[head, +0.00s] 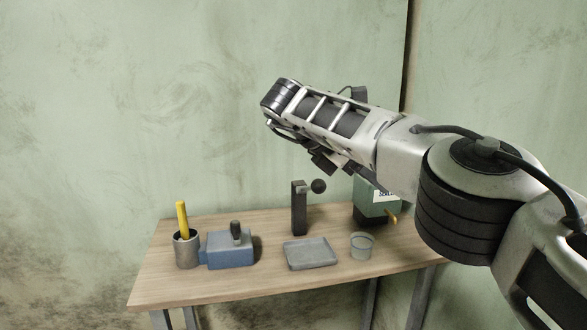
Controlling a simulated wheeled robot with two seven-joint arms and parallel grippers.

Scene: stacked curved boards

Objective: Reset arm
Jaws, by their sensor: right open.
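My right arm comes in from the right edge and reaches up and to the left, raised in front of the table (215,283). My right gripper (327,162) shows in part as a dark shape under the forearm. It is open, and nothing shows in it. It appears above the table, over the dark upright post with a ball knob (299,208). My left gripper and left arm are not in view.
On the table stand a grey cup (187,252) holding a yellow-handled tool, a blue block with a dark knob (230,250), a grey tray (311,254), a clear round container (361,247) and a green box (367,202) partly hidden by my arm. A green wall stands behind.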

